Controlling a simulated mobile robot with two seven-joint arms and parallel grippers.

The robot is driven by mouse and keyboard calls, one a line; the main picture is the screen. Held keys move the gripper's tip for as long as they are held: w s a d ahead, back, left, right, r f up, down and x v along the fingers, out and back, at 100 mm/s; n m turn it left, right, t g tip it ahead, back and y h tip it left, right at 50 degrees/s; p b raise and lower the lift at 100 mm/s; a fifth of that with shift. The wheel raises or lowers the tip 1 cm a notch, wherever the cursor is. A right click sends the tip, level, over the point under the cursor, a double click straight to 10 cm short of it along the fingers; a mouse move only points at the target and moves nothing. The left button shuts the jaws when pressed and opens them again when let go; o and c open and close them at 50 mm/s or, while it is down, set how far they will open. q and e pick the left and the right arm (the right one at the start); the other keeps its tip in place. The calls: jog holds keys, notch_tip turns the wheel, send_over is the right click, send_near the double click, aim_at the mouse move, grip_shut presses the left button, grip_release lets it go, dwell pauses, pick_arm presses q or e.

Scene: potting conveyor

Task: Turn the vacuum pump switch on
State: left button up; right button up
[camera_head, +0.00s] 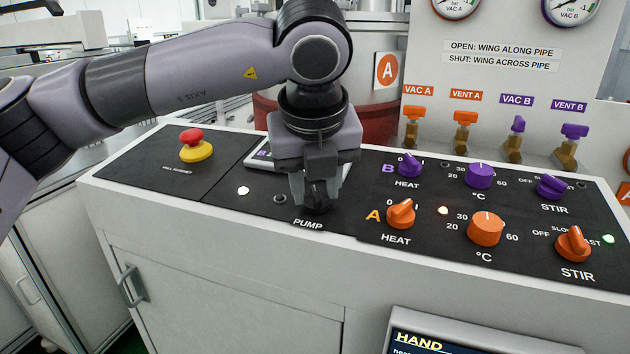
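The vacuum pump switch, a black knob (317,203) above the "PUMP" label (307,224), is on the dark sloped control panel. My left gripper (314,190) comes down onto it from above, with its fingers at the knob. The gripper covers most of the knob, so its pointer direction is hidden. I cannot tell whether the fingers are closed tight on it or just around it. A small white lit lamp (243,190) and a dark round lamp (280,198) are left of the knob. My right gripper is not in view.
A red and yellow emergency stop (195,146) is on the panel's left. Orange knobs (400,214) and purple knobs (410,164) are close on the right. Several valves (465,131) stand behind the panel. A screen (440,343) is below at the front.

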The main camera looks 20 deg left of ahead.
pick_arm(q)
jog(key=shift+c, duration=1.3)
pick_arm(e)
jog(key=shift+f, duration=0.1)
